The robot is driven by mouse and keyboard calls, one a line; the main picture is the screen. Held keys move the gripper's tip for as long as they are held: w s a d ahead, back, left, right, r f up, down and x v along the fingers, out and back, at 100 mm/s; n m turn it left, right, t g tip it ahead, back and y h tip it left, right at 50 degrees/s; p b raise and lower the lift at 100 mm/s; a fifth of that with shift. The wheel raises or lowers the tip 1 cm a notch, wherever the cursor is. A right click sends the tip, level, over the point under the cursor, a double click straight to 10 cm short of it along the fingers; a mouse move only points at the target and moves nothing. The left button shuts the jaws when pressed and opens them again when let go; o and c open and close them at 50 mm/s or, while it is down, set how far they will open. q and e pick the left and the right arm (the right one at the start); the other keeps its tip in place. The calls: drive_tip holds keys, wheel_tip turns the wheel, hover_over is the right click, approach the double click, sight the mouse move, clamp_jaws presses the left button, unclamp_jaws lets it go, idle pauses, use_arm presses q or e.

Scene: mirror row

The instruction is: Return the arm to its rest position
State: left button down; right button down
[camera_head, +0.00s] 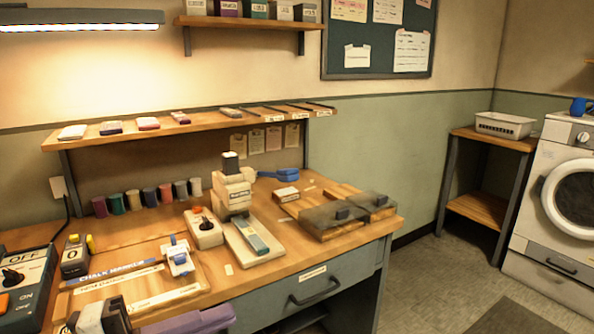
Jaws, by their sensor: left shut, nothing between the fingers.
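My left gripper (104,314) shows at the bottom left edge of the head view, low over the front of the wooden workbench (130,237). Its dark and grey fingers are shut with nothing between them. The rest of my left arm is mostly cut off by the frame edge. A purple item (190,321) lies just right of the gripper, partly cut off. My right gripper is not in view.
A switch box (25,285) and a small box marked 0 (75,257) stand left. A white press (232,190), a blue-and-white device (178,258) and lidded trays (333,218) crowd the bench. A shelf (190,122) overhangs its back. Floor (430,285) at right is clear.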

use_arm(q)
drive_tip(key=a+f+n+t+y+p, duration=0.1)
drive_tip(key=a+f+n+t+y, duration=0.4)
drive_tip(key=f+n, duration=0.45)
drive_tip(key=a+f+n+t+y+p, duration=0.1)
drive_tip(key=a+f+n+t+y, duration=0.15)
drive_tip(key=f+n+y, duration=0.7)
drive_tip(key=s+d+f+n+g, duration=0.1)
drive_tip(key=s+f+n+g, duration=0.2)
drive_tip(key=s+f, duration=0.4)
drive_tip(key=s+d+f+n+g+h+p, duration=0.1)
drive_tip(key=s+d+f+n+g, duration=0.1)
drive_tip(key=s+f, duration=0.5)
wheel_tip(320, 180, down, 2)
drive_tip(key=shift+s+d+f+n+g, duration=0.1)
drive_tip(key=shift+s+d+n+g, duration=0.15)
drive_tip(key=shift+n+g, duration=0.8)
drive_tip(key=shift+w+m, duration=0.1)
drive_tip(key=shift+m, duration=0.15)
